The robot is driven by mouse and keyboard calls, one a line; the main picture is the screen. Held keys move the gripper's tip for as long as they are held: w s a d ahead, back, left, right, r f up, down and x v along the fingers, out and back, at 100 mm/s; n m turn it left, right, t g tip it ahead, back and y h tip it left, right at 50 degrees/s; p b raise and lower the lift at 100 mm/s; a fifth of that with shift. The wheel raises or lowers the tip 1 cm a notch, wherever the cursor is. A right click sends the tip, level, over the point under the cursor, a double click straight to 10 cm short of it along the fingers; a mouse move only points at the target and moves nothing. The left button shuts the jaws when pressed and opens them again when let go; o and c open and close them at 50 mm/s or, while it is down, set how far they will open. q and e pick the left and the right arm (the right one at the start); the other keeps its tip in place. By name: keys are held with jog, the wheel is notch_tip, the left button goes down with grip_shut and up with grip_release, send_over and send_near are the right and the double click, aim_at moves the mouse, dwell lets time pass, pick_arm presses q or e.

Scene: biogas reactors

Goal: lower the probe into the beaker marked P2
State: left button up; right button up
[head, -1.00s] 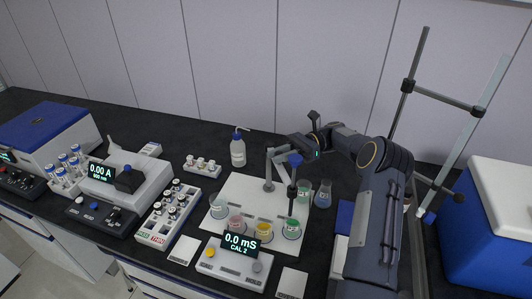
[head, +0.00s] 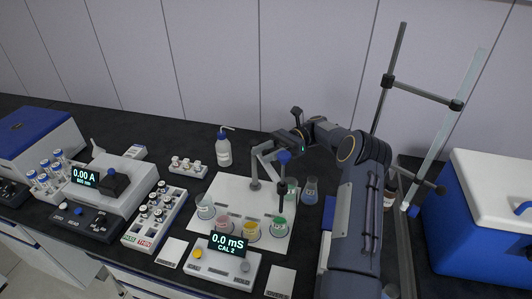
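The probe (head: 283,185) is a dark upright rod with a blue cap, hanging from a grey jointed holder arm (head: 262,160) on a white board (head: 231,187). Its lower end is at or just above the beaker with green contents (head: 279,228); I cannot tell if it is inside. Beakers with pink (head: 222,226), yellow (head: 251,231) and pale (head: 206,209) contents stand to its left. Another greenish beaker (head: 292,184) stands behind. The P2 mark is not readable. My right gripper (head: 291,146) is beside the blue cap; its fingers are too small to judge. My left gripper is not in view.
A meter (head: 222,262) reading 0.0 mS, CAL 2 stands in front of the beakers. A blue flask (head: 311,191) is close to the right. A wash bottle (head: 223,152) stands behind. A clamp stand (head: 388,85) and blue-white cooler (head: 480,225) stand at the right.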

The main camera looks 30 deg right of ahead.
aim_at(266, 165)
notch_tip(266, 165, up, 4)
jog(key=p, duration=0.3)
jog(key=shift+r+p, duration=0.15)
jog(key=shift+p, duration=0.25)
jog(key=shift+s+a+r, duration=0.35)
jog(key=shift+s+r, duration=0.25)
jog(key=shift+r, duration=0.05)
jog(key=s+a+r, duration=0.7)
jog(key=s, duration=0.3)
jog(key=shift+s+r, duration=0.2)
